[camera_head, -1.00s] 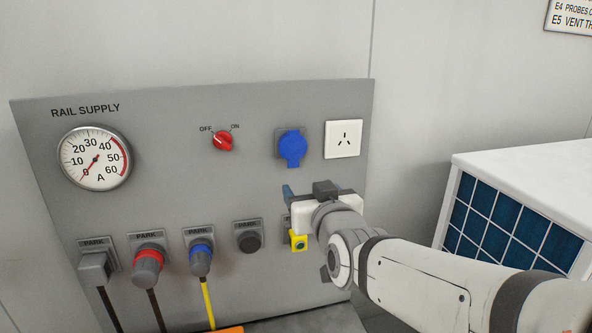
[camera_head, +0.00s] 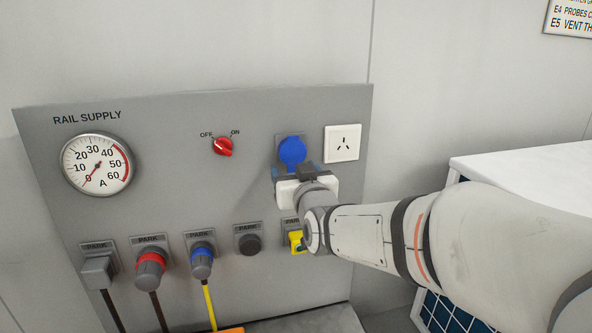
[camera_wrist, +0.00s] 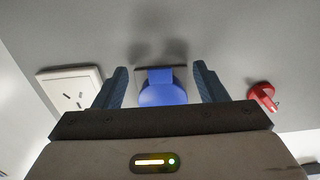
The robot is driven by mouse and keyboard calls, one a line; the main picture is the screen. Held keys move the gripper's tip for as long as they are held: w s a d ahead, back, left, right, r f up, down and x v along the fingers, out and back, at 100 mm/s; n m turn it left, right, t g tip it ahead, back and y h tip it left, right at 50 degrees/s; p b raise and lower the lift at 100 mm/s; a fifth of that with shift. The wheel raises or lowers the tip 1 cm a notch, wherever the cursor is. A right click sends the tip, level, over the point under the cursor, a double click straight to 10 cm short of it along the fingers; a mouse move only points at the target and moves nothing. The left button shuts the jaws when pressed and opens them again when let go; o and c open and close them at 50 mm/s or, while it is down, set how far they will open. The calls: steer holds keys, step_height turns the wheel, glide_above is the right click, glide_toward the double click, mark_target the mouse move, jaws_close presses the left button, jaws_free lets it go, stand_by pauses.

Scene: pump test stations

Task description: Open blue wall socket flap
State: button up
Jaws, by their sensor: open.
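The blue wall socket flap (camera_head: 292,151) is a round blue cover on a grey plate, on the upper right of the grey panel (camera_head: 170,110). It looks closed. My gripper (camera_head: 290,173) is just below it in the head view and hides its lower edge. In the wrist view the flap (camera_wrist: 161,90) lies between the two blue fingers of my gripper (camera_wrist: 160,86). The fingers are apart on either side of it, and I see no contact.
A white socket (camera_head: 342,143) sits right of the flap, and a red OFF/ON knob (camera_head: 223,146) sits left. Parked plugs (camera_head: 151,268) line the panel below. A yellow connector (camera_head: 296,240) is under my arm. A white-topped unit (camera_head: 530,180) stands at right.

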steer(key=c, duration=1.4)
